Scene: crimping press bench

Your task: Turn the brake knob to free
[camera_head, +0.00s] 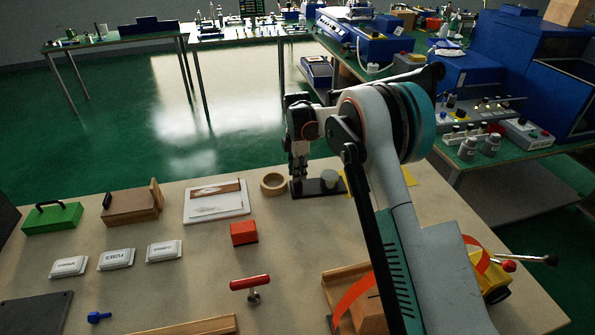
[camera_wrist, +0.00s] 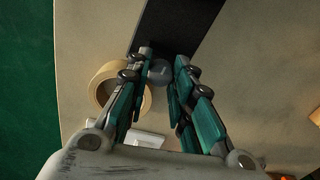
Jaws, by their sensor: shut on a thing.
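A dark base plate (camera_head: 320,188) lies near the far edge of the bench and carries a grey cylinder (camera_head: 329,178) towards its right end. My gripper (camera_head: 298,181) points down over the plate's left end. In the wrist view its fingers (camera_wrist: 162,62) stand either side of a small grey round knob (camera_wrist: 159,73) and are shut on it. The fingers cover the knob in the head view. The knob's markings and the direction it points cannot be read.
A tan ring (camera_head: 273,184) lies close beside the plate on the left. A white tray (camera_head: 216,203), a red block (camera_head: 243,234) and a red-handled tool (camera_head: 250,284) lie nearer. My arm hides part of the bench's right side.

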